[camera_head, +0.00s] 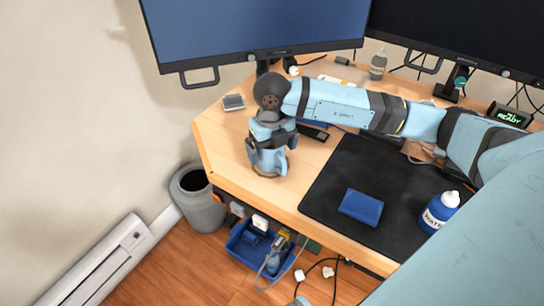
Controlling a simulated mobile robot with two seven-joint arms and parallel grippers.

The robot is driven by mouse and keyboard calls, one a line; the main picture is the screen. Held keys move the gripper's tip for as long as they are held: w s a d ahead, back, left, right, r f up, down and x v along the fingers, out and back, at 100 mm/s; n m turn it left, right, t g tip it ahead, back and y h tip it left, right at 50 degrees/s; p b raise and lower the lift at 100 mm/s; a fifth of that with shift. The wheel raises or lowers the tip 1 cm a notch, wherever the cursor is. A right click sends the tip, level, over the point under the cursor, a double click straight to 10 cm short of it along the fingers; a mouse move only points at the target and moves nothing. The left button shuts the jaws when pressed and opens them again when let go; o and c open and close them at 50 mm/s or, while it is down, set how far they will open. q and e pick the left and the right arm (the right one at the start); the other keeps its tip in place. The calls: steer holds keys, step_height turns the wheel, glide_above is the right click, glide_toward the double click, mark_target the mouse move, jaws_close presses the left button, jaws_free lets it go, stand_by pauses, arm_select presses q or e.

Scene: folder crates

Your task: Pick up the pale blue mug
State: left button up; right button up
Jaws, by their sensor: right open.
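My right arm reaches in from the right across the desk. Its gripper (268,160) points down over the left part of the desk, near the front edge, with its fingers apart. The pale blue mug cannot be made out clearly. A small round brownish shape shows low between and below the fingers, but the gripper covers most of that spot. I cannot tell whether it is part of the mug or whether the fingers touch anything.
The desk (228,139) holds a black mat (331,196) with a blue wallet-like item (361,207) and a blue-and-white bottle (438,212). Two monitors (255,30) stand behind. A grey bin (198,205) and a blue crate (237,252) stand below the desk edge.

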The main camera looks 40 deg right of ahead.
steer(key=c, duration=1)
steer(key=shift+r, duration=0.25)
steer(key=shift+c, duration=0.2)
